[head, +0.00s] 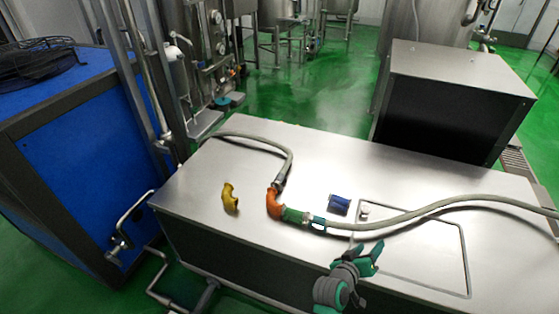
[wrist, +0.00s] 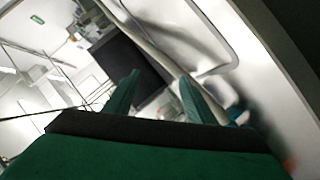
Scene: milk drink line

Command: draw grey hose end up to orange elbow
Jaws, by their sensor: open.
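An orange elbow (head: 274,203) lies on the steel table top. A grey hose (head: 291,158) curves in from the left, and its dark metal end (head: 279,184) is at the elbow's upper opening; I cannot tell whether they are joined. A green piece (head: 294,215) meets the elbow's other side. Beside it is the teal-and-white end (head: 318,223) of a second grey hose (head: 420,213) running off right. My gripper (head: 374,257) is open over the table's front part, apart from the elbow and both hose ends. Its green fingers (wrist: 160,95) show in the wrist view with nothing clearly between them.
A yellow elbow (head: 230,198) lies left of the orange one. A blue piece (head: 340,204) and a small white piece (head: 365,210) lie to the right. A raised rectangular outline (head: 466,265) marks the table's right part. A steel-topped cabinet (head: 455,75) stands behind.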

